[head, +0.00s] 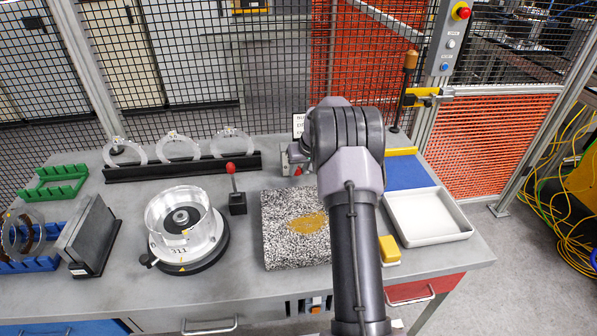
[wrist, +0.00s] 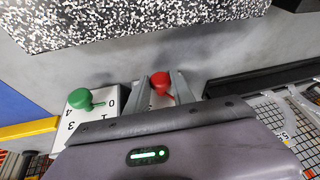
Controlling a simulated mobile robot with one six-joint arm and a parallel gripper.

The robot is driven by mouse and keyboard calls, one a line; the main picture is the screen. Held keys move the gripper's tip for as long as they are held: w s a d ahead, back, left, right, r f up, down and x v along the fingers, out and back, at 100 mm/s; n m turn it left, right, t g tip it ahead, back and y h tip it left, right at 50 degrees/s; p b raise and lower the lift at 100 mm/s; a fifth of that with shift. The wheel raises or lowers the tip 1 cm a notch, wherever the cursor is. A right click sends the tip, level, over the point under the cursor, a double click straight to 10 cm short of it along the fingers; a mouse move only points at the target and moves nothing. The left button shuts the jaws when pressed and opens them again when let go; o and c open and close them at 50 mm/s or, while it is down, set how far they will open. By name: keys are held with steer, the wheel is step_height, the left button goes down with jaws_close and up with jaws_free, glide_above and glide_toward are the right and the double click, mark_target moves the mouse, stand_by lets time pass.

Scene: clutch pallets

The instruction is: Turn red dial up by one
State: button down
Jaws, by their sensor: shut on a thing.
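The red dial (wrist: 161,79) shows in the wrist view as a round red knob with a short pointer, on a pale plate mostly hidden by my gripper. My gripper (wrist: 160,76) has one finger on each side of the knob and is shut on it. The number the red pointer marks cannot be read. A green dial (wrist: 84,98) sits to the left on a white plate with the numbers 0, 1, 3 and 4 visible. In the head view my arm hides most of the dials; a small red spot there looks like the red dial (head: 298,171).
A speckled block (head: 291,249) lies just in front of the dials. A red-knobbed lever (head: 237,203), a silver round fixture (head: 184,259) and a black rack of clear rings (head: 180,171) stand to the left. A white tray (head: 463,235) and blue mat (head: 407,179) lie right.

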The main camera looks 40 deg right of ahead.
steer(key=y+b, duration=0.1)
steer(key=t+y+b, duration=0.1)
steer(key=m+t+y+b, duration=0.1)
steer(key=b, duration=0.1)
steer(key=shift+s+d+f, duration=0.15)
steer(key=shift+d+f, duration=0.15)
steer(key=shift+f, duration=0.05)
steer(key=shift+d+m+t+y+b, duration=0.1)
steer(key=shift+m+t+y+b, duration=0.2)
steer(key=shift+t+y+b, duration=0.8)
steer(key=shift+r+y, duration=0.1)
steer(key=shift+y, duration=0.2)
steer(key=c, duration=1.1)
jaws_free()
steer(key=shift+s, duration=0.1)
steer(key=p+v, duration=0.4)
steer(key=v, duration=1.3)
steer(key=shift+d+r+p, duration=0.1)
steer(key=shift+r+p, duration=0.05)
steer(key=shift+p, duration=0.2)
